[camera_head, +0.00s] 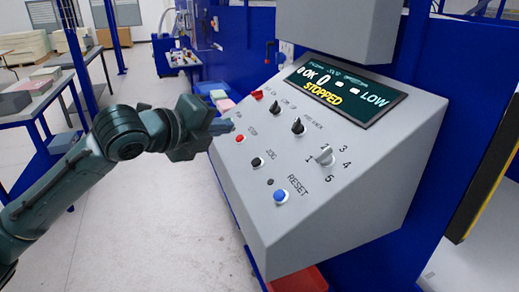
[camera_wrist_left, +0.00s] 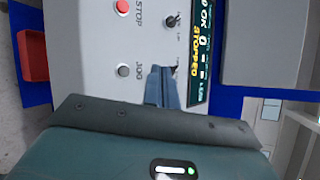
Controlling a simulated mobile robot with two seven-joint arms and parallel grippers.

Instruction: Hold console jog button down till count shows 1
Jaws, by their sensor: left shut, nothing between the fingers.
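The grey console (camera_head: 340,200) has a sloped panel. Its jog button (camera_head: 257,161), dark with a pale rim, sits between the red STOP button (camera_head: 240,138) and the blue RESET button (camera_head: 280,196). The jog button also shows in the left wrist view (camera_wrist_left: 123,70), beside the JOG label. The display (camera_head: 345,95) reads OK, 0, LOW and STOPPED. My left gripper (camera_head: 225,127) is shut and empty at the panel's upper left edge, near the RUN label and apart from the jog button. Its closed fingers show in the wrist view (camera_wrist_left: 162,72). My right gripper is out of view.
Black selector knobs (camera_head: 298,126) and a numbered rotary knob (camera_head: 325,156) stand out from the panel. A grey housing (camera_head: 340,28) overhangs above the display. A red bin (camera_head: 300,280) is below the console. The panel around the jog button is clear.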

